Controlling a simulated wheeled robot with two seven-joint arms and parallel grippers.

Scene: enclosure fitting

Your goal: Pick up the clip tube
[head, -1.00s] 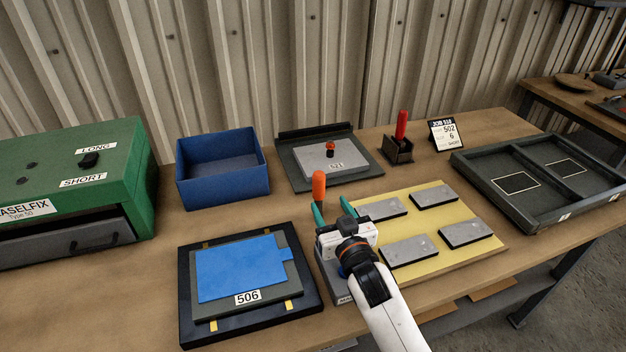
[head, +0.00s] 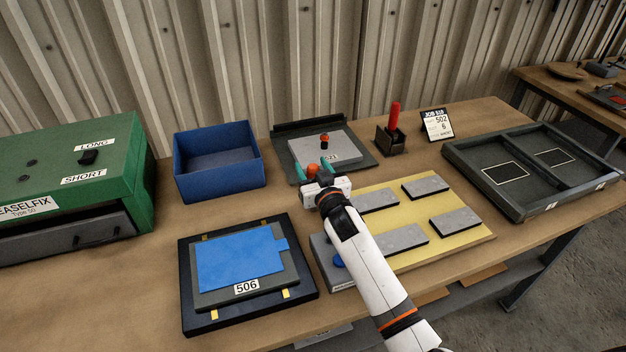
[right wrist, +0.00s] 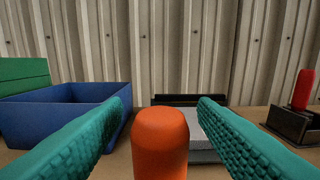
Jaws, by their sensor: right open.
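An orange round-topped piece (head: 313,170), which I take to be the clip tube, stands upright at my right gripper (head: 315,173) in the head view. In the right wrist view the orange piece (right wrist: 160,140) is low in the middle, between the two teal fingers of my right gripper (right wrist: 161,103). The fingers are open, with a visible gap on each side of the orange piece. The lower part of the piece is hidden. My left gripper is not in view.
A grey block (head: 322,255) lies beside my right arm, with a yellow board (head: 408,204) of grey plates to its right. A blue bin (head: 220,182), a dark tray with a plate (head: 307,149) and a red-handled tool (head: 394,115) stand behind. A blue-topped panel (head: 240,265) lies left.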

